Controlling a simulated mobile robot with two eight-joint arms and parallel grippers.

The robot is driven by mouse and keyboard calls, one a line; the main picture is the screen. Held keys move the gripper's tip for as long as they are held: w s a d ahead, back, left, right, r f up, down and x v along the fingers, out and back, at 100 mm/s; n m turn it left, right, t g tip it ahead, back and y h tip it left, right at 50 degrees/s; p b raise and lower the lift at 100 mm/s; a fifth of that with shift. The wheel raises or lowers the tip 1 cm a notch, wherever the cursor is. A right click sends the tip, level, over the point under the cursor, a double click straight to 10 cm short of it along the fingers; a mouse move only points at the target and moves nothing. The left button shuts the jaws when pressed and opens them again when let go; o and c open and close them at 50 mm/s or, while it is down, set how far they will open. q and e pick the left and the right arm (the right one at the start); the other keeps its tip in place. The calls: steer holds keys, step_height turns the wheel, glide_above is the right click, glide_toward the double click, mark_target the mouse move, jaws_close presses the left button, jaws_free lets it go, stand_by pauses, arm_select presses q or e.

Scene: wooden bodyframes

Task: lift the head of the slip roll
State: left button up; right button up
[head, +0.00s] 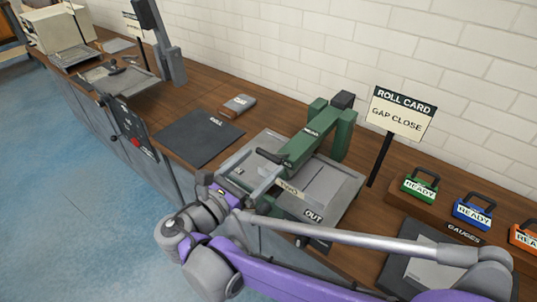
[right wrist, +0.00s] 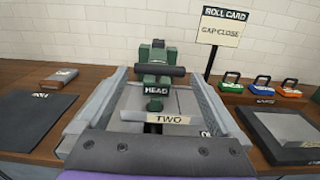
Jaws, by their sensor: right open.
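The slip roll has a green head arm (head: 308,142) labelled HEAD, reaching forward from a post at the back over a grey bed (head: 338,182). A dark handle bar (right wrist: 160,71) crosses the head's front end, and the HEAD label (right wrist: 156,89) shows below it. The head looks low, close over the bed; any gap under it is hidden. My right gripper (head: 262,178) is open at the front of the machine, its fingers spread to either side of the handle in the right wrist view. Whether they touch it I cannot tell. My left gripper is out of view.
A roll card sign (head: 401,113) reading GAP CLOSE stands right of the machine. Green (head: 420,186), blue (head: 473,212) and orange READY blocks sit farther right. A dark mat (head: 202,136) and a small block (head: 238,105) lie left. A brick wall stands behind the bench.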

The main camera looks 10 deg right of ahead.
mark_target(267, 158)
steer(key=shift+x, duration=2.05)
jaws_close()
